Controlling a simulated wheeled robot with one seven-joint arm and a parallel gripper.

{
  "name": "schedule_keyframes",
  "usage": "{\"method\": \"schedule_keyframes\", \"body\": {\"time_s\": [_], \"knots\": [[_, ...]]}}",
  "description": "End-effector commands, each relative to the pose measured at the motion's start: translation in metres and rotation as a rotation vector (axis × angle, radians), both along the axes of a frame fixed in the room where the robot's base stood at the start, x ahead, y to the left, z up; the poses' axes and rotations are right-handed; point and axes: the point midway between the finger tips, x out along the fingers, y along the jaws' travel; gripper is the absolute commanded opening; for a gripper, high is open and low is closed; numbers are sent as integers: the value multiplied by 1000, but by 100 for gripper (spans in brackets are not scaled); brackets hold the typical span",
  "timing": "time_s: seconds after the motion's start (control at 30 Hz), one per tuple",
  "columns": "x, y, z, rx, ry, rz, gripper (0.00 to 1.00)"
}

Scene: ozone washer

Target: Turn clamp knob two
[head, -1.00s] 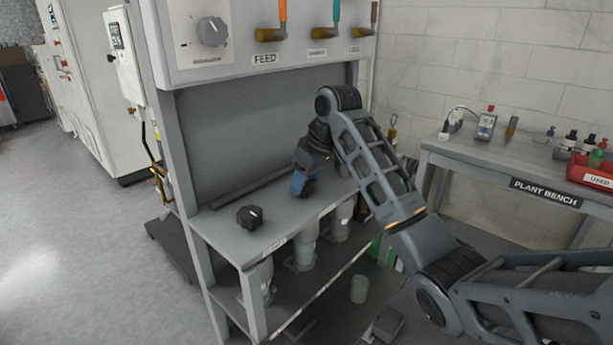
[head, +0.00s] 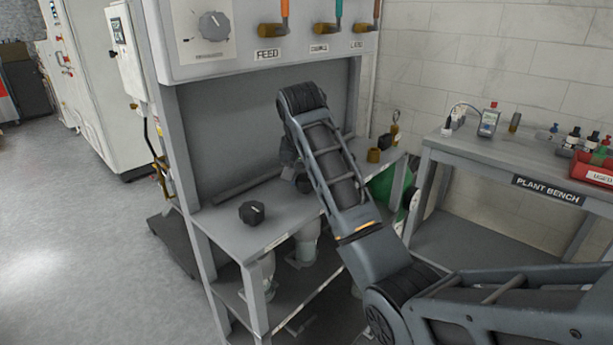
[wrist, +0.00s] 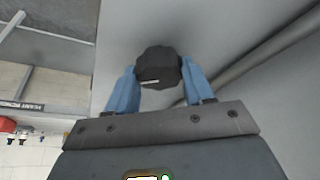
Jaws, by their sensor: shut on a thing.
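A black clamp knob (wrist: 158,64) with a white mark on it stands on the grey shelf in the wrist view. My gripper (wrist: 158,78) has a blue finger on each side of it and is shut on it.
The grey shelf (head: 225,222) sits under a panel (head: 270,65) with a dial and several levers. A dark bar (head: 245,180) lies along its back; the wrist view shows a similar bar (wrist: 255,58). The plant bench (head: 470,155) stands right. Floor at left is open.

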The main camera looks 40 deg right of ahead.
Motion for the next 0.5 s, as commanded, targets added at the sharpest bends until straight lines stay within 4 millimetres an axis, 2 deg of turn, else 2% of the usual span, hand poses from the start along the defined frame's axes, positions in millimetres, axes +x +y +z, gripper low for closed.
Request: {"method": "schedule_keyframes", "body": {"time_s": [0.5], "knots": [[4,1,2,-1,-2,-448,21]]}}
